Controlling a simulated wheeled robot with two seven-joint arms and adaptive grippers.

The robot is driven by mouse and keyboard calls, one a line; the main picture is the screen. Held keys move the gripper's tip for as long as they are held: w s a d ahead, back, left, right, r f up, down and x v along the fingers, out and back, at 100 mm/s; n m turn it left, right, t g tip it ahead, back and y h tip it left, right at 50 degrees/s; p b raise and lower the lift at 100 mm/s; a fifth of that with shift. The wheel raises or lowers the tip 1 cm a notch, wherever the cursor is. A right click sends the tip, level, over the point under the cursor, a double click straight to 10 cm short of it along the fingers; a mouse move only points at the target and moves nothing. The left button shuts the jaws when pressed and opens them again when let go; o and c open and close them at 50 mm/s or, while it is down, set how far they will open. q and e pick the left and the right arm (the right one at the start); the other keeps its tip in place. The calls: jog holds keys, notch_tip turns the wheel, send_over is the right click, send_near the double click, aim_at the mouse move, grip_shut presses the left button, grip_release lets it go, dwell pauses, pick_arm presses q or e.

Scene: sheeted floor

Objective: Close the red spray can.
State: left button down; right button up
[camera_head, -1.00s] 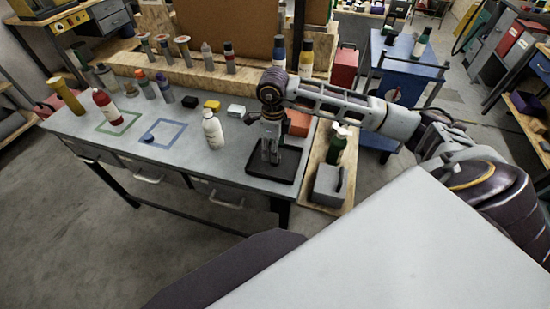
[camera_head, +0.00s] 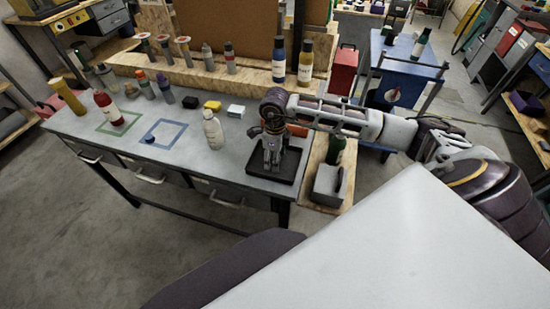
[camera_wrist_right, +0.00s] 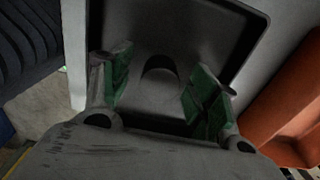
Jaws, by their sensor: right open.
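My right gripper (camera_head: 272,164) is far to the right of both, pointing down low over a black tray (camera_head: 252,171). In the right wrist view its green-padded fingers (camera_wrist_right: 162,92) are apart, with a dark rounded shape (camera_wrist_right: 160,72) between and beyond them; I cannot tell what it is. My left gripper is out of view.
A white bottle (camera_head: 213,130) stands just left of the tray. Several cans and bottles line the bench's back, with small black, yellow and white blocks (camera_head: 236,111) in front. An orange bin (camera_wrist_right: 285,105) is close beside the gripper. The bench's front middle is clear.

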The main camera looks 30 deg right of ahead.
jog(key=c, duration=0.8)
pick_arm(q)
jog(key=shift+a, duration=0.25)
